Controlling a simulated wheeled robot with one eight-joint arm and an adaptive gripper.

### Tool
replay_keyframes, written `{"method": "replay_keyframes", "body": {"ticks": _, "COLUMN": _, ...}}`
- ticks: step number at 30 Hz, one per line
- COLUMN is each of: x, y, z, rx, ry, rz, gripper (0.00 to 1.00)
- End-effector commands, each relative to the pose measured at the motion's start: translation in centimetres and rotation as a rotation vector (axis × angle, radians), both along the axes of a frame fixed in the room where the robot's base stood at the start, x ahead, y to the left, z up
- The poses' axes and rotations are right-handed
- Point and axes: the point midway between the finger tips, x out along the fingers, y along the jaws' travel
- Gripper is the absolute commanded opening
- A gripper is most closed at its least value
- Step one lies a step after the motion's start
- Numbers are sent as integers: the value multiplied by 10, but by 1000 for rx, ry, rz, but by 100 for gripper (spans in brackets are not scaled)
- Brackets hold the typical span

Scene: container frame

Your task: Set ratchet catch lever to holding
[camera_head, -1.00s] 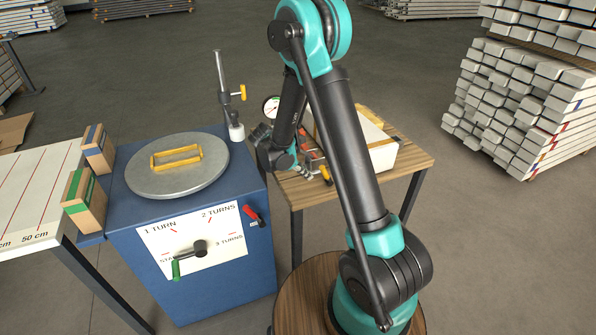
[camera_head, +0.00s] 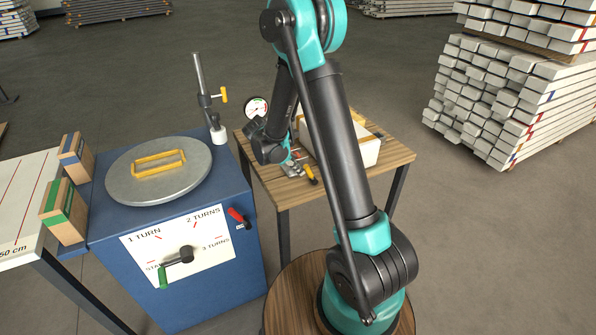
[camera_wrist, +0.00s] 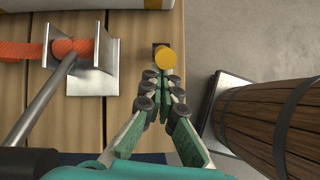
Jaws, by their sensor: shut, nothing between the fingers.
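A red-handled lever (camera_head: 237,217) sits at the upper right of the blue machine's front, by a small label too small to read. I cannot tell whether this is the ratchet catch lever or which way it is set. My gripper (camera_wrist: 158,82) is shut and empty above the wooden side table (camera_head: 273,194). Just beyond its fingertips in the wrist view is an orange-yellow knob (camera_wrist: 167,57); contact cannot be told. Left of it, a metal bracket (camera_wrist: 97,80) stands beside an orange piece (camera_wrist: 22,50) and a grey rod (camera_wrist: 43,100).
The blue machine (camera_head: 190,300) carries a round metal lid (camera_head: 125,190) and a crank with a green handle (camera_head: 163,276). A white box (camera_head: 368,150) and a dial gauge (camera_head: 257,107) are near my arm. Stacked bars (camera_head: 490,100) stand at right, with open floor before them.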

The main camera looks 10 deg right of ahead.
Motion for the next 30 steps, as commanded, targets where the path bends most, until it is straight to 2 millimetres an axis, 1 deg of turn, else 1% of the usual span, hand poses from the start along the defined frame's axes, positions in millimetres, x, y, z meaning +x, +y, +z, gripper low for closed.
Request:
{"method": "replay_keyframes", "body": {"ticks": 8, "x": 1, "y": -4, "z": 3, "rx": 39, "ry": 12, "rz": -1, "gripper": 0}}
{"method": "replay_keyframes", "body": {"ticks": 14, "x": 3, "y": -10, "z": 8, "rx": 105, "ry": 33, "rz": -4, "gripper": 0}}
{"method": "replay_keyframes", "body": {"ticks": 20, "x": 7, "y": -23, "z": 14, "rx": 237, "ry": 75, "rz": -6, "gripper": 0}}
{"method": "replay_keyframes", "body": {"ticks": 28, "x": 14, "y": -44, "z": 21, "rx": 462, "ry": 146, "rz": -7, "gripper": 0}}
{"method": "replay_keyframes", "body": {"ticks": 30, "x": 15, "y": -47, "z": 21, "rx": 485, "ry": 155, "rz": -2, "gripper": 0}}
